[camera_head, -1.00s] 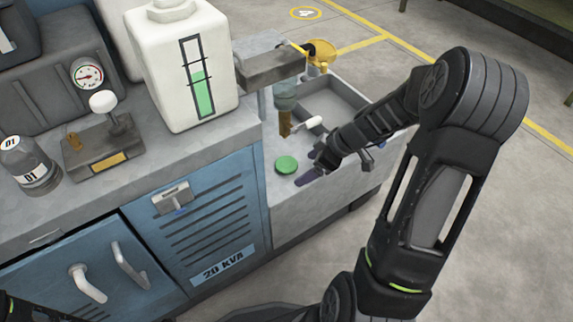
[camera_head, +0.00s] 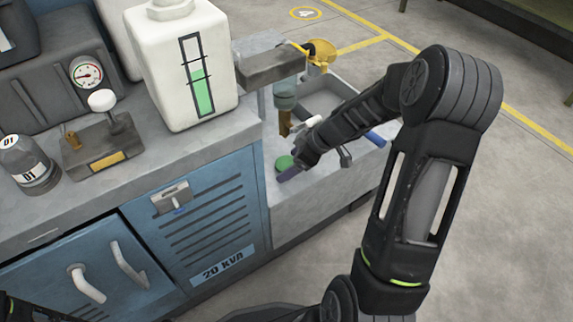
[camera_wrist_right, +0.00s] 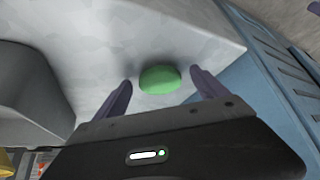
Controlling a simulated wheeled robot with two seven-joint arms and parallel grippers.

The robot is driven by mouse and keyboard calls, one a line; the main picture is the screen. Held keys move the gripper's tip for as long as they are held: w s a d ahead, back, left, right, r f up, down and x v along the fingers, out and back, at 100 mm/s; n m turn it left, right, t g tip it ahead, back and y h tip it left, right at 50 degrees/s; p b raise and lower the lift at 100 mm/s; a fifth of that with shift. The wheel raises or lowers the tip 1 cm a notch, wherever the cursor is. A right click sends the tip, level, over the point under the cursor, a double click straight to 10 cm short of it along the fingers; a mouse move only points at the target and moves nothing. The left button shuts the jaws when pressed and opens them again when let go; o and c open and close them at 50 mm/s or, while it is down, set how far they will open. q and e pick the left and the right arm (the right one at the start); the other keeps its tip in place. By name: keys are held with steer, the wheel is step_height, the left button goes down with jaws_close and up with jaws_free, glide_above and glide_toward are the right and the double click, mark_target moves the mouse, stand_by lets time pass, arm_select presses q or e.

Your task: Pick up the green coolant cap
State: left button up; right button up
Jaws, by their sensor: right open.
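The green coolant cap (camera_head: 284,162) lies on the light grey ledge beside the blue cabinet, partly hidden by my right gripper in the head view. In the right wrist view the cap (camera_wrist_right: 160,79) is a rounded green disc, centred between and just beyond my two purple fingertips. My right gripper (camera_head: 288,174) is open and empty, with its fingers pointing at the cap; the wrist view shows the fingers (camera_wrist_right: 163,88) spread on either side of it. I cannot tell whether they touch it. My left gripper is not in view; only a dark bit of arm shows at the lower left edge.
A white tank (camera_head: 185,70) with a green level gauge stands on the counter. A tap-like fixture (camera_head: 285,95) with a brown nozzle hangs just behind the cap. A yellow part (camera_head: 320,52) sits beyond it. The blue cabinet (camera_head: 205,215) borders the ledge on the left.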

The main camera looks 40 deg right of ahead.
steer(key=shift+c, duration=0.2)
steer(key=c, duration=1.5)
